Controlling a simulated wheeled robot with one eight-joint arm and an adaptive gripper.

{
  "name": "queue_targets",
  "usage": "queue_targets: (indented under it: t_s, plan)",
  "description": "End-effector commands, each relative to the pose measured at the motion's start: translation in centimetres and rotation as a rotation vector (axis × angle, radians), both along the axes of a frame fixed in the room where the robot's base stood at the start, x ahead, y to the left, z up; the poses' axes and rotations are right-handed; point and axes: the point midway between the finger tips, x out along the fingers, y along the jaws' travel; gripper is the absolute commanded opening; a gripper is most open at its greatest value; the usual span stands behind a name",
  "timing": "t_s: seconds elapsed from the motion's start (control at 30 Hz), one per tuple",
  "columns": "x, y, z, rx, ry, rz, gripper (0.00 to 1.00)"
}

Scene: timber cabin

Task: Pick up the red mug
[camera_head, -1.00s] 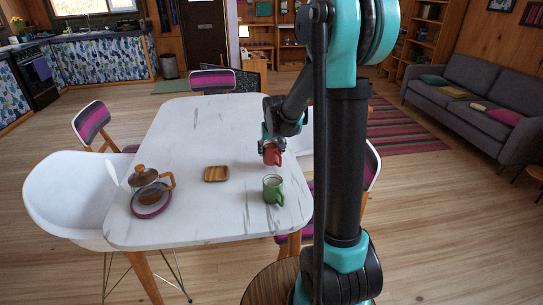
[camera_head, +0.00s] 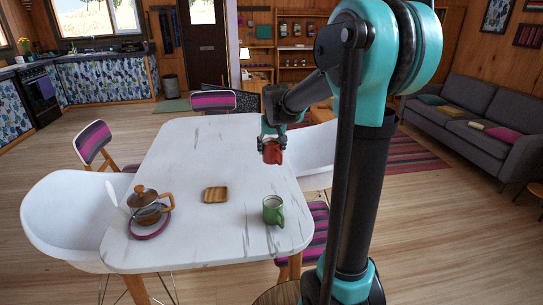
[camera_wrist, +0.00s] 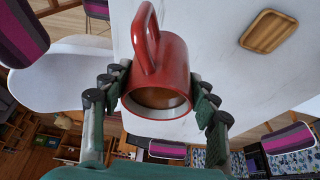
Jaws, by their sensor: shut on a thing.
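The red mug (camera_head: 272,152) is held in my gripper (camera_head: 271,137) over the right side of the white marbled table (camera_head: 225,232). In the wrist view the red mug (camera_wrist: 170,62) sits between the two fingers of my gripper (camera_wrist: 160,97), which press on both its sides. Its handle points away from my wrist, and brown liquid shows inside. The head view does not clearly show the gap under the mug, though it appears above the tabletop.
A green mug (camera_head: 273,210) stands near the table's front right. Chairs surround the table. The table's far part is clear.

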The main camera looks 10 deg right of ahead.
Motion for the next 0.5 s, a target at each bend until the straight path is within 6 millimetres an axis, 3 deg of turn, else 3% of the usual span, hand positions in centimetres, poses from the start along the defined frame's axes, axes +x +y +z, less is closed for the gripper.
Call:
queue_targets:
  t_s: [0.5]
  plan:
    - [0.0,0.0,4.1,0.000,0.000,0.000,0.14]
